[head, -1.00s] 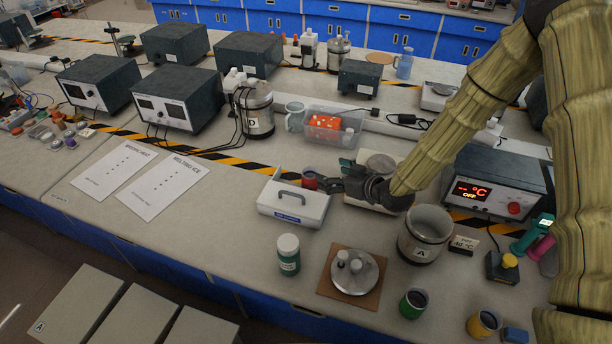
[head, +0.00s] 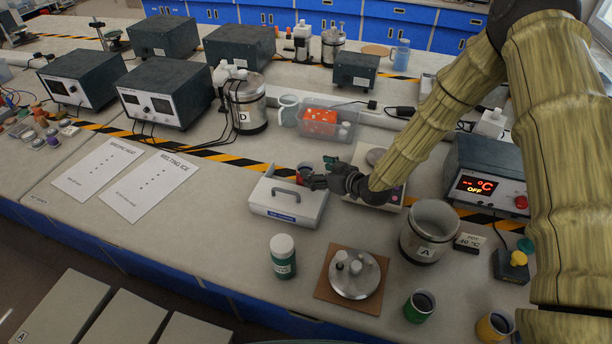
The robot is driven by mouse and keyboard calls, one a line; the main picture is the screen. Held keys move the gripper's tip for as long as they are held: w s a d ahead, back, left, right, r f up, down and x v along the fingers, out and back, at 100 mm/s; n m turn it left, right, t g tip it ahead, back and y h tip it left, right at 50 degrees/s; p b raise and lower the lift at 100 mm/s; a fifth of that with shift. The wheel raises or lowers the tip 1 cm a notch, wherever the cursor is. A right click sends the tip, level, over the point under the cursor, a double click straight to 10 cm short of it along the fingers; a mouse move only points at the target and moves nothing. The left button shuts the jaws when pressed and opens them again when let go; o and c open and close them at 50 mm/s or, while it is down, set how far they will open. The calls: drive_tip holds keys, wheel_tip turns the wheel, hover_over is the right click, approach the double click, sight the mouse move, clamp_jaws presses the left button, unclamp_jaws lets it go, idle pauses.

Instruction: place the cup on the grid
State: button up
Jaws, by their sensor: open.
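A small red cup (head: 304,169) stands behind the white carrier box with a grey handle, partly hidden by the box and my gripper. My gripper (head: 312,179) is open, low over the bench, with its dark fingers pointing left at the cup. The fingers overlap the cup in the picture; I cannot tell whether they touch it. A green cup (head: 418,306) and a yellow cup (head: 494,326), both with dark contents, stand at the front right, clear of my gripper. I cannot make out a grid clearly.
The white carrier box (head: 289,205) is just in front of my gripper. A scale (head: 376,190) lies under my wrist. Bench left of the box is clear around two paper sheets (head: 150,187).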

sight(300, 166)
drive_tip(key=shift+w+a+f, duration=0.25)
drive_tip(key=shift+w+a, duration=0.15)
drive_tip(key=shift+w+a+f+p, duration=0.1)
drive_tip(key=shift+w+a+p, duration=0.4)
drive_tip(key=shift+p, duration=0.25)
drive_tip(key=shift+p+x, duration=0.85)
drive_tip(key=shift+x, duration=1.05)
drive_tip(key=shift+s+f, duration=0.1)
drive_tip(key=shift+f, duration=0.05)
drive_tip(key=c, duration=1.2)
